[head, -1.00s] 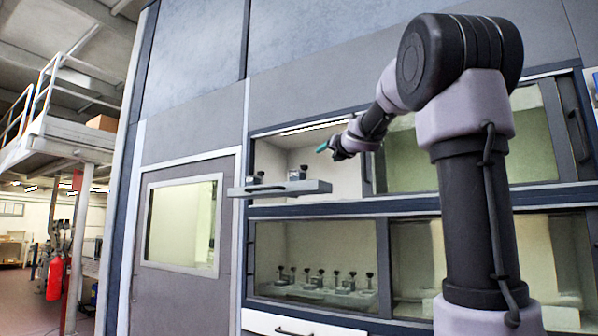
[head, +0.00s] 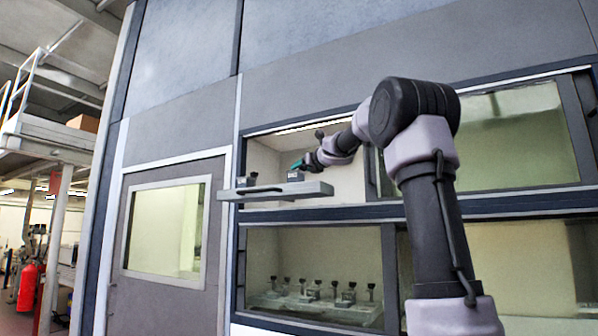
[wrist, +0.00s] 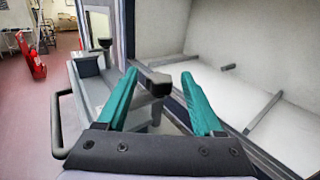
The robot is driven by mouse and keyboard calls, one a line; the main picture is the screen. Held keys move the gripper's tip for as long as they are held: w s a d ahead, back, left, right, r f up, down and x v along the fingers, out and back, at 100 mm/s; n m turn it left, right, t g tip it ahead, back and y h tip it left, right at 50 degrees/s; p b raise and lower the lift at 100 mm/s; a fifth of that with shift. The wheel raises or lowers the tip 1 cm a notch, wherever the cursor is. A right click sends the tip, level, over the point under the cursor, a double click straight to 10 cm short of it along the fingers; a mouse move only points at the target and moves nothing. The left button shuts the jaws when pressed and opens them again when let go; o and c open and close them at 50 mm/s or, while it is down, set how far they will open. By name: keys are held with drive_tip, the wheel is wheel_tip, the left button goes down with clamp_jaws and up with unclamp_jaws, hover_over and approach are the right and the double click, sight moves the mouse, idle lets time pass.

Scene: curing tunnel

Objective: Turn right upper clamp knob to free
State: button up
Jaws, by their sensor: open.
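The pulled-out tray (head: 280,192) sticks out of the upper left opening and carries two clamps. The left clamp knob (head: 253,176) is black and stands free of my gripper. My gripper (head: 297,166), with teal fingers, is at the right clamp (head: 295,175) and hides much of it. In the wrist view my gripper (wrist: 158,74) is open, and the black right clamp knob (wrist: 156,86) shows between the fingertips. I cannot tell whether a finger touches it. The left knob (wrist: 104,43) shows farther off, beyond the left finger.
The upper chamber's pale interior (wrist: 245,45) lies to the right in the wrist view, with dark bars on its floor. A lower opening holds a tray (head: 315,303) with several more black-knobbed clamps. A closed windowed door (head: 165,235) is on the left.

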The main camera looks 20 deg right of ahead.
drive_tip(key=shift+w+a, duration=0.15)
drive_tip(key=shift+w, duration=0.8)
drive_tip(key=shift+w+a, duration=0.1)
drive_tip(key=shift+w, duration=0.8)
clamp_jaws()
drive_tip(key=shift+n+y, duration=0.3)
drive_tip(key=shift+y, duration=0.2)
drive_tip(key=n+g+y, duration=0.1)
drive_tip(key=n+y, duration=0.1)
drive_tip(key=y, duration=0.1)
drive_tip(key=a+n+g+y, duration=0.1)
drive_tip(key=n+y, duration=0.1)
drive_tip(key=y, duration=0.1)
drive_tip(key=shift+s, duration=0.2)
drive_tip(key=shift+s+a+n+g+y, duration=0.1)
drive_tip(key=shift+a+n+g+y, duration=0.05)
drive_tip(key=shift+n+g+y, duration=0.65)
drive_tip(key=shift+s+a+n+g+y, duration=0.1)
drive_tip(key=shift+s+n+g+y, duration=0.05)
drive_tip(key=shift+n+g+y, duration=0.6)
drive_tip(key=shift+s+a+n+g+y, duration=0.1)
drive_tip(key=shift+a+n+g+y, duration=0.05)
drive_tip(key=shift+n+g+y, duration=0.65)
drive_tip(key=shift+y, duration=0.25)
